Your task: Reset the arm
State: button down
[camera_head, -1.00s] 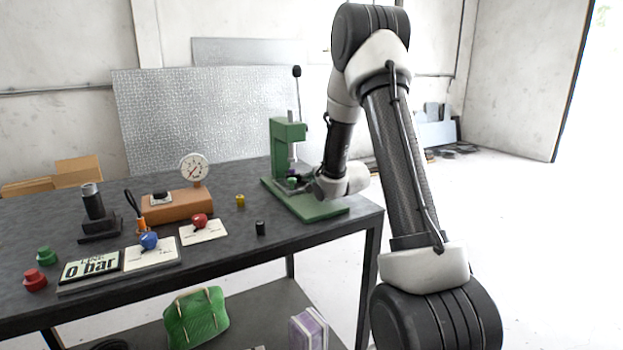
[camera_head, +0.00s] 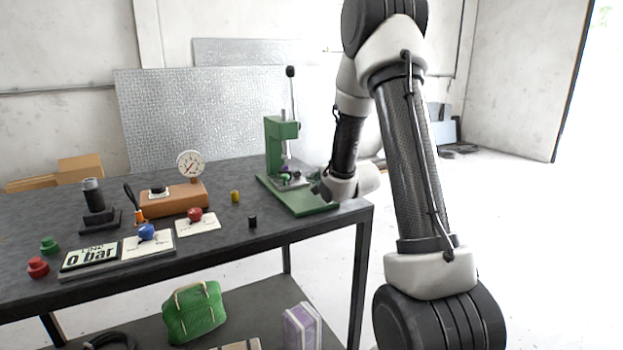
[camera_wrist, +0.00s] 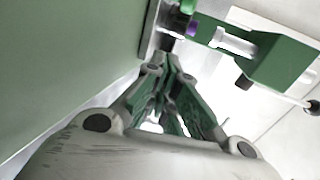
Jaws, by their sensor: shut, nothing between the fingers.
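My gripper (camera_head: 319,190) hangs low over the green base of the press (camera_head: 281,143) at the table's right end. In the wrist view, its fingers (camera_wrist: 168,66) come together at the tips, with nothing seen between them. The press's green body also shows at the upper right of the wrist view (camera_wrist: 277,68). My arm bends high on the right side of the head view. I cannot tell whether the fingertips touch the base.
On the dark table (camera_head: 225,217) stand a dial gauge on a brown block (camera_head: 172,201), a blue knob (camera_head: 147,232), a red knob (camera_head: 194,214), a yellow cylinder (camera_head: 235,196) and a black cylinder (camera_head: 252,221). A green bag (camera_head: 194,312) lies on the shelf below. Open floor lies to the right.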

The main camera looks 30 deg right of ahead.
jog(key=v, duration=0.5)
jog(key=s+a+r+n+g, duration=0.2)
jog(key=s+n, duration=0.4)
jog(key=s, duration=0.6)
jog(key=s+a+r+n+g, duration=0.3)
jog(key=s+r+n+g, duration=0.1)
jog(key=s, duration=0.8)
jog(key=s+a+r+n+g, duration=0.3)
jog(key=s+n, duration=0.4)
jog(key=s, duration=0.4)
jog(key=shift+s+a+n+g+h, duration=0.2)
jog(key=shift+s+n+g+h, duration=0.15)
jog(key=shift+g, duration=0.35)
